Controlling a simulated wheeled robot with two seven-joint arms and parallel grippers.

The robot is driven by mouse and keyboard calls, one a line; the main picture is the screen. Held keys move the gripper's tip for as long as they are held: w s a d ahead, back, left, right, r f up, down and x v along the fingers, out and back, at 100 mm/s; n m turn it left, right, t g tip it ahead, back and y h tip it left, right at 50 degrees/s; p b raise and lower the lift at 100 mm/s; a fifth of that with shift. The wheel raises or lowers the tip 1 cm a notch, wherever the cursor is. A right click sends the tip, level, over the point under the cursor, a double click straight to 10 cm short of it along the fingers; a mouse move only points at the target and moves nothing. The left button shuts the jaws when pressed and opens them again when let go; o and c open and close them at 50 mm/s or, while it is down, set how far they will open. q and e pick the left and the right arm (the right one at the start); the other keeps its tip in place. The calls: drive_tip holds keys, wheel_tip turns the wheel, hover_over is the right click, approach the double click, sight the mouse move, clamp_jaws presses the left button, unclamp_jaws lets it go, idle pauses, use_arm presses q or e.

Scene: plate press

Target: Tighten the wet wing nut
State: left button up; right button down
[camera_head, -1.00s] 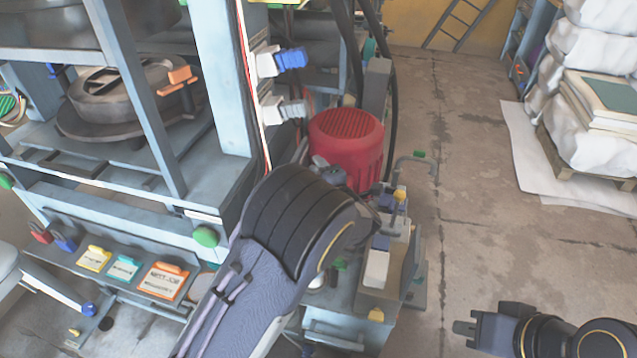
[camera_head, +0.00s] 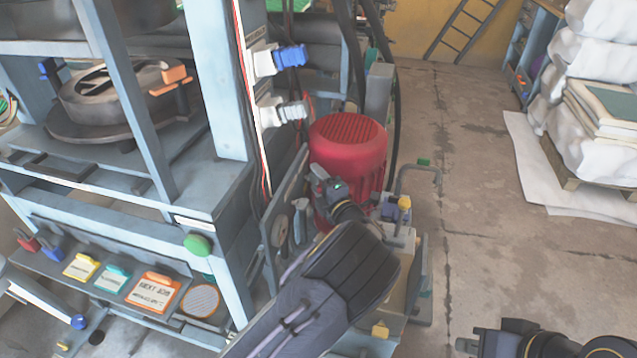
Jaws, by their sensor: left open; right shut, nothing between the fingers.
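I cannot tell any wing nut as wet. A blue winged fitting (camera_head: 290,56) and a grey one (camera_head: 291,112) stick out from the side of the press frame (camera_head: 217,80). Small yellow knobs (camera_head: 404,202) sit on the pump unit, too small to identify surely. My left gripper (camera_head: 318,172) is open and empty, in front of the red motor (camera_head: 347,148) and below the grey fitting. Its forearm hides part of the pump unit. My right gripper (camera_head: 463,339) is shut and empty over the floor at the lower right.
A bent grey pipe (camera_head: 437,178) stands right of the motor, and black hoses (camera_head: 393,100) run up behind it. A tray with coloured tags (camera_head: 155,291) fronts the press. Wrapped sacks on a pallet (camera_head: 570,165) stand right. The floor between is clear.

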use_arm(q)
drive_tip(key=c, duration=1)
drive_tip(key=shift+r, duration=0.1)
drive_tip(key=shift+r+m+g+h+p, duration=0.25)
drive_tip(key=shift+m+g+p, duration=0.2)
drive_tip(key=shift+p, duration=0.55)
drive_tip(key=m+g+p, duration=0.1)
drive_tip(key=p, duration=0.2)
drive_tip(key=m+g+h+p, duration=0.1)
drive_tip(key=p, duration=0.2)
drive_tip(key=shift+r+m+g, duration=0.2)
drive_tip(key=shift+m+g, duration=0.05)
drive_tip(key=shift+w+f+m+g+p, duration=0.15)
drive_tip(key=shift+m+g+p, duration=0.35)
drive_tip(key=shift+p, duration=0.45)
